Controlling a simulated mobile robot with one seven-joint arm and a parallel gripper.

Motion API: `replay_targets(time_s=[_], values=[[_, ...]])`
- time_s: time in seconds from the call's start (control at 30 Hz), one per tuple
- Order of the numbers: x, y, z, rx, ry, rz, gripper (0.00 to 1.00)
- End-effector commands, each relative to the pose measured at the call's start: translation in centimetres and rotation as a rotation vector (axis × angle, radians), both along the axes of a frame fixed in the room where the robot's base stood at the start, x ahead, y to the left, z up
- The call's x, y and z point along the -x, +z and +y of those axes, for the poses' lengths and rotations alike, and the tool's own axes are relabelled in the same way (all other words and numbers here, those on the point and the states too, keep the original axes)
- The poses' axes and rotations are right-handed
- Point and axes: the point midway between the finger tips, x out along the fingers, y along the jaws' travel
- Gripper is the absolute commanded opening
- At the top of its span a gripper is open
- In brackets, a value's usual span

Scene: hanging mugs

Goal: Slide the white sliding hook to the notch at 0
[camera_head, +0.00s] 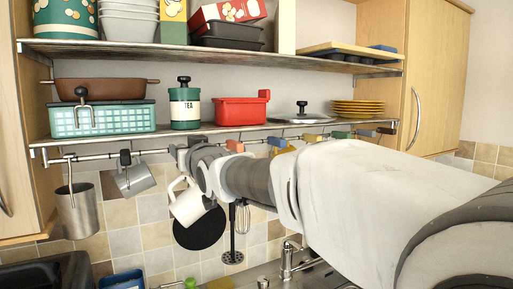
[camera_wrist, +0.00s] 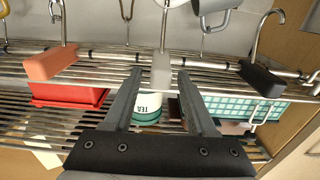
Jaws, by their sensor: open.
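The white sliding hook (camera_wrist: 161,72) has a pale block and a metal wire. It sits on the rail in the middle of the wrist view, between the two fingertips of my gripper (camera_wrist: 160,84). The fingers are open on either side of the block, with a visible gap; contact cannot be told. In the head view my gripper (camera_head: 190,153) is at the rail (camera_head: 88,156), partly hidden by my arm. A white mug (camera_head: 188,207) hangs below it. The numeral 0 cannot be made out on the rail.
A salmon hook (camera_wrist: 50,65) and a dark grey hook (camera_wrist: 261,79) flank the white hook. A grey mug (camera_head: 135,179) and a metal cup (camera_head: 76,210) hang to the left. The shelf above holds a tea tin (camera_head: 185,106) and a red container (camera_head: 240,111).

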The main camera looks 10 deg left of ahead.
Motion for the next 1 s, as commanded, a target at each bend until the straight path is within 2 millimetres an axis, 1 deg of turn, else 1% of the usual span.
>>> replay_targets(time_s=[0.27,0.43,0.57,1.0], values=[[0.0,0.0,0.0,-0.001,0.000,-0.001,0.57],[0.8,0.0,-0.7,-0.002,0.000,-0.002,0.57],[2.3,-0.1,-1.9,-0.002,0.000,-0.002,0.57],[8.3,-0.1,-7.1,-0.003,-0.001,-0.003,0.57]])
